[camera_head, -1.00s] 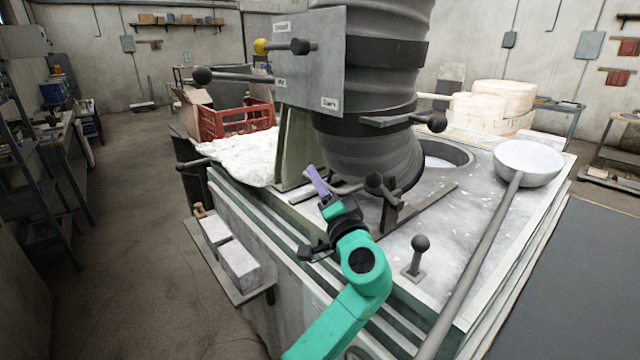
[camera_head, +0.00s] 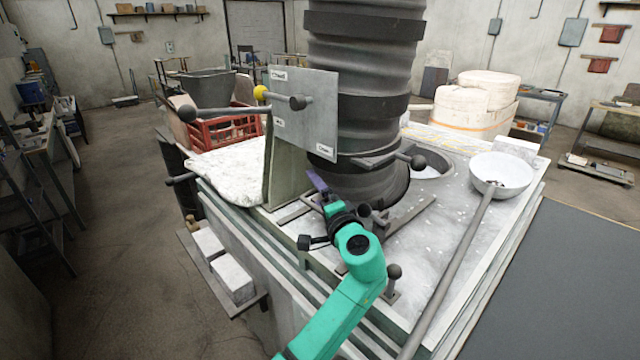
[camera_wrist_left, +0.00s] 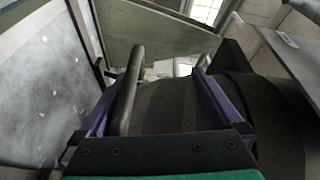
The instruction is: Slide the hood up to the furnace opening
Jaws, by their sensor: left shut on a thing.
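The hood (camera_head: 362,115) is a tall grey ribbed duct with dark bands, standing on the furnace top (camera_head: 450,240). The round furnace opening (camera_head: 432,170) shows only in part, just right of and behind the hood's lower end. My left gripper (camera_head: 320,187) is at the hood's near lower side, with its purple fingers showing. In the left wrist view its fingers (camera_wrist_left: 160,95) are on either side of a dark bar (camera_wrist_left: 127,90), and the gripper is shut on this hood handle. The exact contact is partly hidden. My right gripper is not in view.
A long-handled ladle (camera_head: 502,175) rests on the furnace's right side. A labelled plate (camera_head: 305,112) with knobs stands left of the hood. A ball-topped lever (camera_head: 393,273) is near the front edge. A red crate (camera_head: 225,130) is behind at the left. Pale blocks (camera_head: 232,280) sit on a low side shelf.

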